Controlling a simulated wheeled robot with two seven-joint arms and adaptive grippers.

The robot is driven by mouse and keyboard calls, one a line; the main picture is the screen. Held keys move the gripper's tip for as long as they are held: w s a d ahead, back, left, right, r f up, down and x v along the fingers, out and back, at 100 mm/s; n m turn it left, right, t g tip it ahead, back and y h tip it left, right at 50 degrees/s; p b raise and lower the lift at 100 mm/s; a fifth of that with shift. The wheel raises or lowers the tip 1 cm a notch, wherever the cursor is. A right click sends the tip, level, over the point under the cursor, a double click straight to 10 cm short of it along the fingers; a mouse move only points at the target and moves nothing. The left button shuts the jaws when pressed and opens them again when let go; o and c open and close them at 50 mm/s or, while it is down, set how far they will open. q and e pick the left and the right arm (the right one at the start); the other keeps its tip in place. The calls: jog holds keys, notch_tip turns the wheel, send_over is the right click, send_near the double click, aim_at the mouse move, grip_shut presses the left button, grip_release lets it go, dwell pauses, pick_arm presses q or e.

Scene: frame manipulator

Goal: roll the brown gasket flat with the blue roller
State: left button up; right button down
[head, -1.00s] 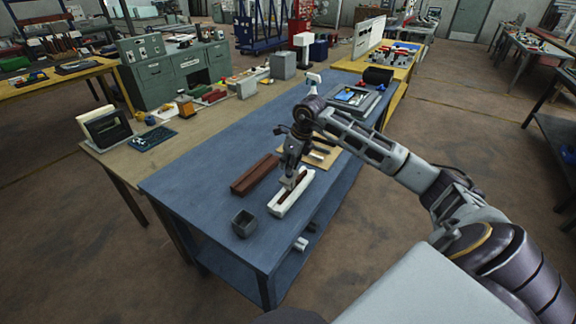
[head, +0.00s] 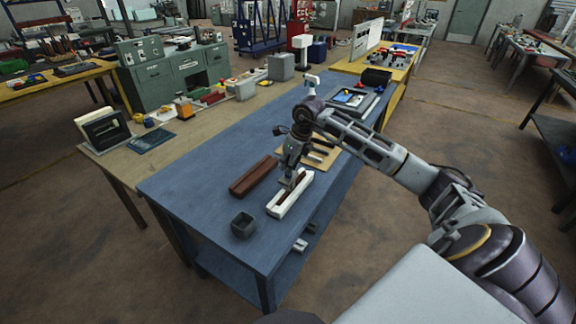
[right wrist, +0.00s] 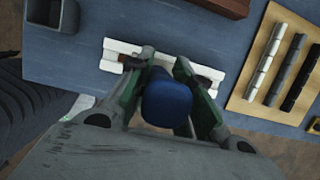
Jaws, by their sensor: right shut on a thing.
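A white frame (head: 280,208) lies on the blue workbench, and it also shows in the right wrist view (right wrist: 113,48). The brown gasket (right wrist: 203,81) runs along the frame's channel, with short stretches visible on both sides of my gripper. My right gripper (head: 288,185) is over the middle of the frame. In the right wrist view, its fingers (right wrist: 163,88) are shut on the blue roller (right wrist: 167,100). The fingers and roller hide the middle of the gasket, and I cannot tell whether the roller touches it. My left gripper is not in view.
A dark red-brown block (head: 254,176) lies left of the frame. An open grey bin (head: 243,224) stands near the bench's front corner. A wooden board (right wrist: 252,88) with white, grey and black strips lies beyond the frame. The bench's left side (head: 185,185) is clear.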

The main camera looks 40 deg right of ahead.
jog(key=shift+w+d+f, duration=0.1)
jog(key=shift+w+d, duration=0.15)
jog(key=shift+d, duration=0.35)
jog(key=shift+w+d+f, duration=0.1)
jog(key=shift+w+d, duration=0.1)
jog(key=shift+d, duration=0.4)
jog(key=shift+w+d+r+b, duration=0.15)
jog(key=shift+w+d, duration=0.2)
jog(key=shift+d, duration=0.45)
jog(key=shift+w+d+b, duration=0.15)
jog(key=shift+w+d, duration=0.15)
jog(key=shift+d, duration=0.45)
jog(key=shift+d, duration=0.1)
jog(key=shift+w+d, duration=0.3)
jog(key=shift+d, duration=0.35)
jog(key=shift+w+d, duration=0.3)
jog(key=shift+d, duration=0.35)
jog(key=shift+d, duration=0.15)
